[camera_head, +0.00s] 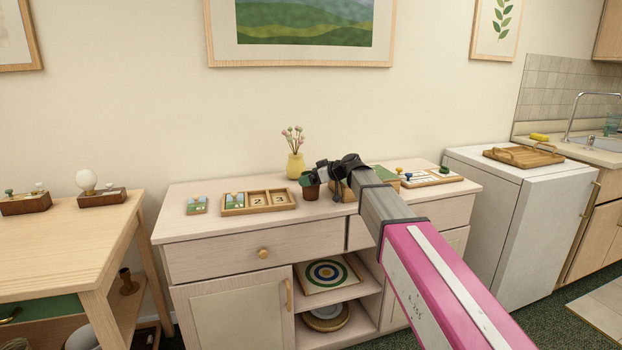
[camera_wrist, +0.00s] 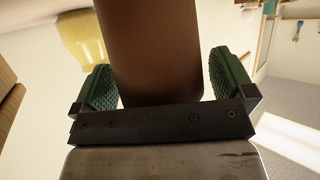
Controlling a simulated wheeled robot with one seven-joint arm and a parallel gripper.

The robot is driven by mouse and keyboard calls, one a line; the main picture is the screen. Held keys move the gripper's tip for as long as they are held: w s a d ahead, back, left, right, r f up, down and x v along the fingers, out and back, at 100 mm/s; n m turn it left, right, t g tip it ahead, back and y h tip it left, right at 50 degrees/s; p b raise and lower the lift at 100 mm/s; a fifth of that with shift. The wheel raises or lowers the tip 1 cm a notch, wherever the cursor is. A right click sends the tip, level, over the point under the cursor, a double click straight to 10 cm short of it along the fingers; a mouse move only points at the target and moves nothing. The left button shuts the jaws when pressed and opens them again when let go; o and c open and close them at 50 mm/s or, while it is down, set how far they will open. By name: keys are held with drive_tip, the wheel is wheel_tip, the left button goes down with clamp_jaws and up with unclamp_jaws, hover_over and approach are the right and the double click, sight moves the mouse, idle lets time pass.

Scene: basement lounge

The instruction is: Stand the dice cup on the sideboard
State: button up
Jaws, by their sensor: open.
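The dice cup (camera_head: 311,191) is a small reddish-brown cup near the middle of the sideboard (camera_head: 182,226) top. It looks upright with its base at the sideboard surface. My gripper (camera_head: 313,176) is at the cup's upper part, coming from the right. In the wrist view the brown cup (camera_wrist: 150,45) fills the space between the green finger pads of my gripper (camera_wrist: 163,85). The fingers are open around it, with a slim gap at the right pad. Whether the left pad touches the cup is unclear. My wrist and arm hide part of the sideboard behind.
A yellow vase with flowers (camera_head: 295,166) stands close behind the cup; it also shows in the wrist view (camera_wrist: 84,32). A wooden number tray (camera_head: 258,208) and a small picture tile (camera_head: 197,205) lie left. A board with pieces (camera_head: 432,180) lies right.

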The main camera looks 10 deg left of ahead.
drive_tip(key=v, duration=1.2)
idle(1.0)
